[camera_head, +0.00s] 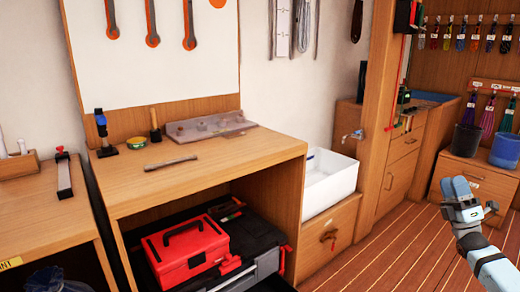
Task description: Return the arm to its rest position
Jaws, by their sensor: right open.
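My right arm (494,268) comes in from the bottom right corner and reaches up. My right gripper (456,187) is at its end, with its two blue-grey fingers pointing up and a little left. It is open, and I see nothing held in it. In the picture it lies in front of the plank floor and the wooden cabinet at the right, apart from the workbench. My left gripper and left arm are not in view.
A wooden workbench (215,160) holds a stick, a mallet and a grey fixture. A red toolbox (187,249) is below it. A white sink (330,181) stands beside it. Dark and blue buckets (505,150) sit at the right. The striped floor (390,262) is clear.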

